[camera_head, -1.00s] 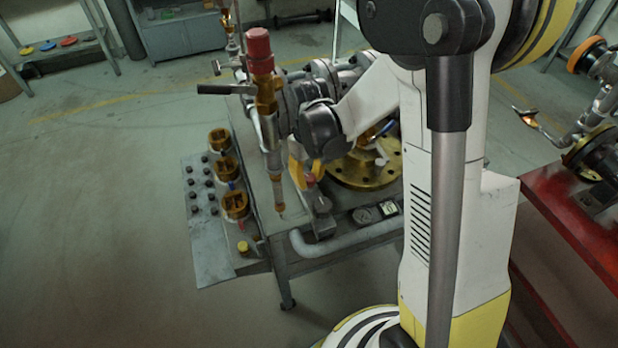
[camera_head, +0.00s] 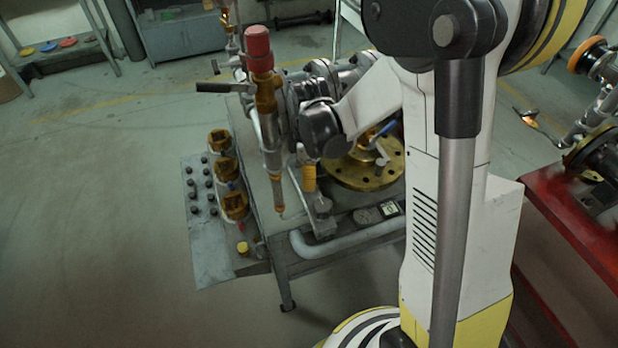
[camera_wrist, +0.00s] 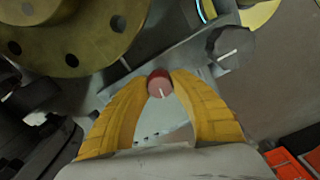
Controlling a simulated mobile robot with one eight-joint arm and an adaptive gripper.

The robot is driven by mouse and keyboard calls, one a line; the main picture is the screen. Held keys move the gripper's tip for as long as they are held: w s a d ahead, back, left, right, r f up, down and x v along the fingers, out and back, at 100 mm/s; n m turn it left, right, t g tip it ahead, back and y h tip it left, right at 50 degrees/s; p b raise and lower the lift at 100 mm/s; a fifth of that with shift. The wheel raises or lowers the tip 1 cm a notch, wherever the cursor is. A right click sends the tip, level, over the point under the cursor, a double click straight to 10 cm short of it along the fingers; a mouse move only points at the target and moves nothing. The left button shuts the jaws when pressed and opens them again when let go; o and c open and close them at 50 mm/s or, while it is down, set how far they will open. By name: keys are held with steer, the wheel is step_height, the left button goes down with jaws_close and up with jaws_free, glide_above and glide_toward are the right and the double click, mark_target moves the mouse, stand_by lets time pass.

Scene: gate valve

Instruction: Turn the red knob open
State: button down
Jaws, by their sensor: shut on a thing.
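The small red knob (camera_wrist: 159,84) shows in the wrist view between the tips of my gripper (camera_wrist: 161,80). Its round top carries a short white mark. The two yellow fingers arch in from both sides and are shut on it. In the head view, a yellow finger of my gripper (camera_head: 309,179) shows by the front edge of the valve bench, and the knob is hidden there behind the finger and wrist.
A large brass flange (camera_head: 362,180) lies close behind my gripper, and fills the upper left of the wrist view (camera_wrist: 105,45). A red-capped pipe (camera_head: 258,50) stands at left. A red bench (camera_head: 585,225) is at right.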

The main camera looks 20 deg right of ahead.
steer(key=shift+n, duration=1.1)
steer(key=c, duration=1.1)
jaws_free()
steer(key=shift+o, duration=0.2)
step_height(320, 180, up, 12)
